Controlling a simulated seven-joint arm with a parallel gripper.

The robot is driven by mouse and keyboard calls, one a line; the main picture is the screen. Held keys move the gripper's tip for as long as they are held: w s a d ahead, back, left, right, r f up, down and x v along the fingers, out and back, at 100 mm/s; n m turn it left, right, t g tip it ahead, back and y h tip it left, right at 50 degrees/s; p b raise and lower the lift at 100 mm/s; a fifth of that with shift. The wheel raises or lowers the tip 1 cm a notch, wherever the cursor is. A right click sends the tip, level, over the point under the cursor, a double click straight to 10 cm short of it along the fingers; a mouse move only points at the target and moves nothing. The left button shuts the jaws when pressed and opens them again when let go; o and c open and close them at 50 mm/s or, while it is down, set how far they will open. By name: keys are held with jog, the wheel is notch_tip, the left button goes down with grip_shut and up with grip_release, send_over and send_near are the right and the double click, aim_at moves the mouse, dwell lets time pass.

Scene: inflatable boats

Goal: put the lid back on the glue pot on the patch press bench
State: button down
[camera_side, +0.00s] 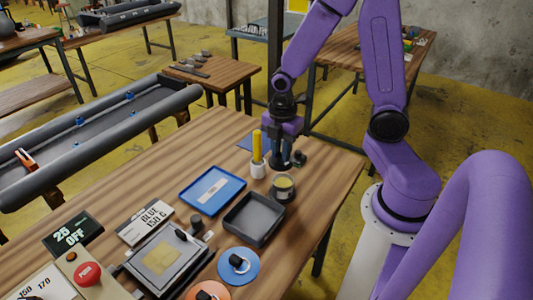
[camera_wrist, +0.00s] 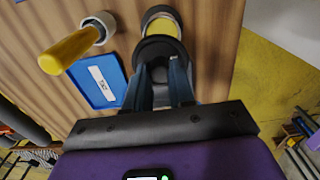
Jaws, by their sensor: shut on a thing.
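The glue pot (camera_side: 283,194) stands open and upright on the wooden bench, with yellow glue showing inside. In the wrist view the pot (camera_wrist: 161,15) is at the top, partly covered by the dark round lid (camera_wrist: 160,47). My gripper (camera_wrist: 163,68) is shut on the lid, which sits between the fingertips. In the side view my gripper (camera_side: 284,160) points down just behind the pot. The dark lid (camera_side: 298,158) shows beside the fingers there, apart from the pot's mouth. The exact height of the lid over the bench is hard to tell.
A white cup (camera_side: 258,171) with a yellow-handled tool (camera_side: 257,146) stands close left of my gripper. A blue tray (camera_side: 213,205), a grey tray (camera_side: 232,233) and the patch press (camera_side: 150,265) lie nearer the front. Bare bench (camera_side: 325,172) is free to the right.

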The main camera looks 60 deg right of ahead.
jog(key=shift+s+d+f, duration=0.1)
jog(key=shift+s+d, duration=0.15)
jog(key=shift+d, duration=0.15)
jog(key=shift+f, duration=3.15)
jog(key=shift+f, duration=0.15)
jog(key=shift+c, duration=2)
grip_release()
jog(key=shift+r, duration=3.5)
jog(key=shift+c, duration=0.3)
